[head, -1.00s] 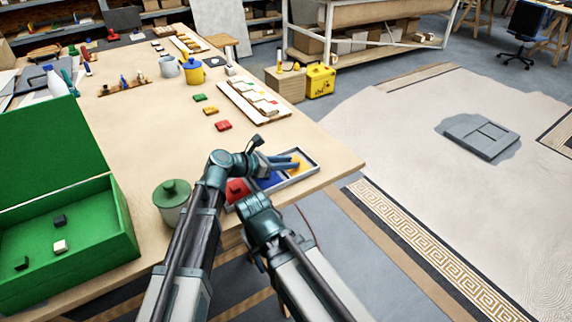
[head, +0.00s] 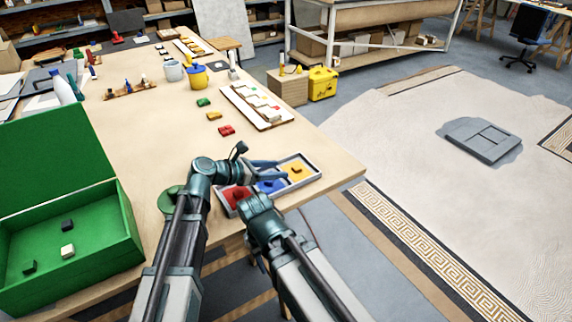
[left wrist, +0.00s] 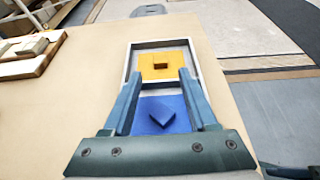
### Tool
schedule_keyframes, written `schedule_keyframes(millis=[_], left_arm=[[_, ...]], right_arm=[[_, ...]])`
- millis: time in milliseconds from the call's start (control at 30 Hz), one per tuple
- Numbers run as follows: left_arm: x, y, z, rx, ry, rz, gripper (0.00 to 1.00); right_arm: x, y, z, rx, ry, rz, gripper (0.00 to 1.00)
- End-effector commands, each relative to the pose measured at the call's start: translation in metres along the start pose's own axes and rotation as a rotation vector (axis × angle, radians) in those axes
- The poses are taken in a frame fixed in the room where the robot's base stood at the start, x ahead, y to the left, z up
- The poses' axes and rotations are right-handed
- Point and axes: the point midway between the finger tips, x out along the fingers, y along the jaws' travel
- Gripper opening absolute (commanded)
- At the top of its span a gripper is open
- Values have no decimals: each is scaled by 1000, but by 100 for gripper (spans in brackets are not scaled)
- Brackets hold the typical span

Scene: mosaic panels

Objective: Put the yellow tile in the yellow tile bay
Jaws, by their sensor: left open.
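The three-bay tray (head: 312,160) lies near the table's right edge, with a red bay (head: 236,196), a blue bay (head: 270,186) and a yellow bay (head: 300,176). A small yellow-brown tile (left wrist: 161,66) sits inside the yellow bay, apart from its walls; it also shows in the head view (head: 296,170). A blue diamond-turned tile (left wrist: 160,112) lies in the blue bay. My left gripper (left wrist: 159,78) is open and empty above the tray, its fingers either side of the blue bay and pointing toward the yellow one. My right arm shows, but its gripper does not.
Green (head: 203,102), yellow (head: 214,116) and red (head: 226,130) pieces lie in a row beside a white board (head: 232,96). An open green box (head: 120,225) stands at left. A green-lidded jar (head: 168,197) is partly behind my left arm. Bare table lies left of the row.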

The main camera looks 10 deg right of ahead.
Motion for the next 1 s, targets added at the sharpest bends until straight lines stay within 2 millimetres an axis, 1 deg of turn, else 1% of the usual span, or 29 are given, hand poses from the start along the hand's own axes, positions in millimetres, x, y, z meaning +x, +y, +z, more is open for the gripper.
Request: schedule_keyframes(millis=[33,100,200,367,533,1000], left_arm=[[-14,-2,3,-1,0,2,58],[-28,-1,3,-1,0,3,58],[-44,-1,2,-1,0,2,58],[-60,0,1,0,0,1,58],[-65,0,0,0,0,-1,58],[-65,0,0,0,0,-1,58]], right_arm=[[-9,1,0,0,0,0,50],[-13,1,1,0,0,0,50],[-19,2,1,0,0,0,50],[-24,2,1,0,0,0,50],[-25,2,2,0,0,0,50],[-25,2,1,0,0,0,50]])
